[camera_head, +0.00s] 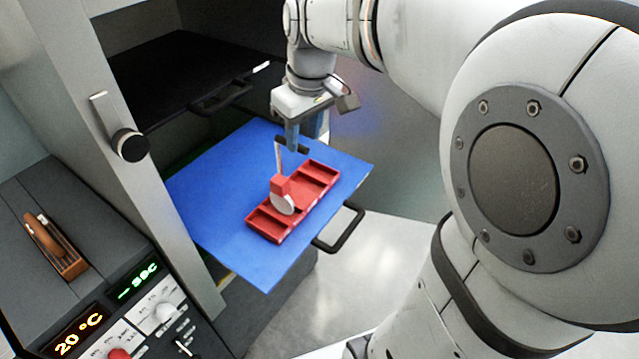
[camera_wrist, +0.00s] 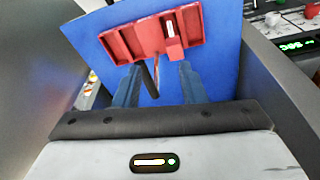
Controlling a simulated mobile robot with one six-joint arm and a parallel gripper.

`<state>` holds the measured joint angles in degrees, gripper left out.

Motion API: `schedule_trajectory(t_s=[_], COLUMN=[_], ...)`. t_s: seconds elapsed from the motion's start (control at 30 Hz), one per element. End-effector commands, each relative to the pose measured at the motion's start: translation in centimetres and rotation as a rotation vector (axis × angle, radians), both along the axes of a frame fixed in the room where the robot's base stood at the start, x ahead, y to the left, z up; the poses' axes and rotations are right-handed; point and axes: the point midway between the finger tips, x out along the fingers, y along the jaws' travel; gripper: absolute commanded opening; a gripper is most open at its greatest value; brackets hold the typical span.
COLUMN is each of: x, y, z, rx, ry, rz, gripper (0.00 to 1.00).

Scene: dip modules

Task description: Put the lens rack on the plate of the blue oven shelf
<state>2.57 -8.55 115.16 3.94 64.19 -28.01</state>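The red lens rack (camera_head: 312,188) lies on the blue plate of the pulled-out oven shelf (camera_head: 215,200). It has several shallow compartments, and a pale round disc (camera_head: 283,204) stands on it. A thin upright handle with a dark top (camera_head: 279,155) rises from the rack. My gripper (camera_head: 293,140) is over the far part of the rack, at the handle's top. In the wrist view the rack (camera_wrist: 137,38) shows beyond my gripper (camera_wrist: 157,80). Its two fingers are apart, with the thin handle (camera_wrist: 154,82) between them and visible gaps on both sides.
A dark upper shelf (camera_head: 170,75) with its own handle is above and behind the blue shelf. The blue shelf's black pull handle (camera_head: 340,232) sticks out at the right. A grey post with a black knob (camera_head: 130,145) and a control panel (camera_head: 120,320) stand at the left.

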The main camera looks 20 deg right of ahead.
Motion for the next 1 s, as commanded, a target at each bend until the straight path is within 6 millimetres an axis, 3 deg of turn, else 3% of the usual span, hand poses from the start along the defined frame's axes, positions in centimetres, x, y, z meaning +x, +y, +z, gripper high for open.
schedule_trajectory(t_s=[0.03,0.2,0.4,1.0], x=[-2.5,-8.9,-13.0,-13.5], y=[0.1,0.2,0.3,0.3], z=[-0.8,-4.2,-7.1,-7.5], rx=[0.000,0.013,0.028,0.031], ry=[-0.012,-0.052,-0.079,-0.081], rz=[-0.058,-0.262,-0.398,-0.420], gripper=[0.37,0.37,0.37,0.37])
